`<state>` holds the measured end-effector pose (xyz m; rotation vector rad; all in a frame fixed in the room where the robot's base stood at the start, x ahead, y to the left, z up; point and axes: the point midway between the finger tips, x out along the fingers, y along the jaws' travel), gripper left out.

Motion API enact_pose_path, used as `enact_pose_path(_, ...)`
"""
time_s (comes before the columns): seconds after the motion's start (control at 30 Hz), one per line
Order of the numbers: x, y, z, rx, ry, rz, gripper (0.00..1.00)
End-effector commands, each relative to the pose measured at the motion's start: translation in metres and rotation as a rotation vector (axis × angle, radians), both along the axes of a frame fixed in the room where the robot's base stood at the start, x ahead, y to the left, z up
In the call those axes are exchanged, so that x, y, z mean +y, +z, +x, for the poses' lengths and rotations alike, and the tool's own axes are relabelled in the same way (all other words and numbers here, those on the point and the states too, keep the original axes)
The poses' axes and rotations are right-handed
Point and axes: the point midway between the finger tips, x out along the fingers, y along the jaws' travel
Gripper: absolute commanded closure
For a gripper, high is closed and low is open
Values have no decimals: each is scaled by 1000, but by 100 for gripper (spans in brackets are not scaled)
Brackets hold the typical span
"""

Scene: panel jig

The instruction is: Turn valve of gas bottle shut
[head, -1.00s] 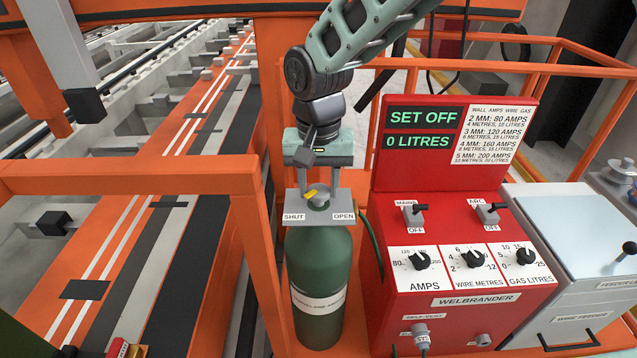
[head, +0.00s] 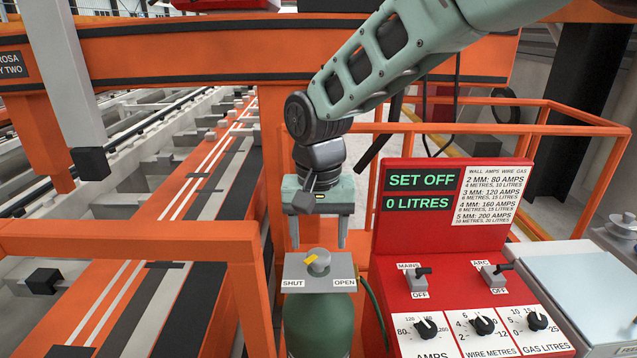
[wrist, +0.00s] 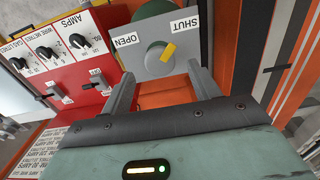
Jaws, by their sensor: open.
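The green gas bottle (head: 318,325) stands upright, with a grey plate (head: 290,268) on top marked SHUT at left and OPEN at right. Its round grey valve knob (head: 320,266) has a yellow pointer (head: 311,260) that slants toward the SHUT side. In the wrist view the knob (wrist: 156,58) shows between the fingers, with the pointer (wrist: 168,51) toward the SHUT label. My gripper (head: 318,246) is open and empty. It points down, its two fingertips just above the knob and apart from it, one on either side.
A red welder cabinet (head: 388,303) stands close on the right; its display reads SET OFF and 0 LITRES. An orange frame post (head: 271,150) and rail (head: 130,238) stand close at left. A dark green hose (head: 374,310) runs beside the bottle.

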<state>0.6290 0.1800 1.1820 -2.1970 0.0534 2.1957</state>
Motion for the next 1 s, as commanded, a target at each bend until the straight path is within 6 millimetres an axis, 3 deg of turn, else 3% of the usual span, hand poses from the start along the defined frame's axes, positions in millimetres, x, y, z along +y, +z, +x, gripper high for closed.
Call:
enact_pose_path(0.5,0,115,1,-4,-2,3,39)
enact_pose_path(0.7,0,137,1,-2,-2,2,39)
enact_pose_path(1.0,0,141,0,0,-1,0,39)
